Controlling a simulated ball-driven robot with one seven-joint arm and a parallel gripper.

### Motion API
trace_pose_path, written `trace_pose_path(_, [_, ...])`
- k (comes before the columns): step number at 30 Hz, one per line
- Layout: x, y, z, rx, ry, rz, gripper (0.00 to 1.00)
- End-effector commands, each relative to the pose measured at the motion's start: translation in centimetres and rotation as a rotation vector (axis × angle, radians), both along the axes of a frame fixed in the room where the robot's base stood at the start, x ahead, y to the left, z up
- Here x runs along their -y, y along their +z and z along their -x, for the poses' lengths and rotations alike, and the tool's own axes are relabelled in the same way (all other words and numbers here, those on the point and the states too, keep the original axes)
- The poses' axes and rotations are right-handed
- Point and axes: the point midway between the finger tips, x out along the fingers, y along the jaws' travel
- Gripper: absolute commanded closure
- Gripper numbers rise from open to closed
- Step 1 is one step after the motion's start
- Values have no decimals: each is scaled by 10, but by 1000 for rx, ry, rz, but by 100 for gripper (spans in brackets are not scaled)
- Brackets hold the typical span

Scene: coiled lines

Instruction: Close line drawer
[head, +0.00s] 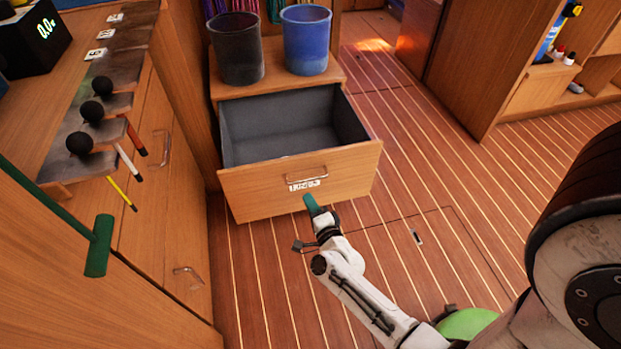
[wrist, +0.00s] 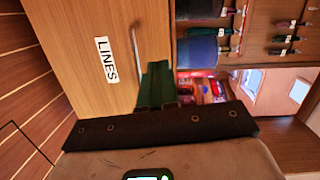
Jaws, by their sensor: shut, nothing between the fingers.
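The line drawer (head: 300,183) is pulled well out of its wooden cabinet in the head view. Its grey inside (head: 275,132) looks empty. Its front has a metal bar handle (head: 305,174) and a white label, which reads LINES in the wrist view (wrist: 106,60). My gripper (head: 311,203), with green fingers, is at the lower middle of the drawer front, just below the label. The fingers (wrist: 155,85) are shut and empty, close to the front beside the handle. I cannot tell whether they touch the wood.
A black bin (head: 237,50) and a blue bin (head: 306,42) stand on the cabinet top behind the drawer. A wooden counter with black-knobbed tools (head: 80,143) is on the left. The striped floor (head: 450,200) to the right is clear.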

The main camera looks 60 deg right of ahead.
Motion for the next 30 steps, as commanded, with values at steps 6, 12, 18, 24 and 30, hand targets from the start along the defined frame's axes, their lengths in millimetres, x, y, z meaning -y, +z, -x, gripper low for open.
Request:
trace_pose_path(6, [25,-10,26,96,-155,-26,100])
trace_pose_path(12, [40,-11,16,103,-165,-25,100])
trace_pose_path(18, [69,-12,-9,103,-164,-23,100])
trace_pose_path(24, [98,-12,-35,102,-162,-23,100])
trace_pose_path(30, [120,-12,-53,99,-161,-24,100])
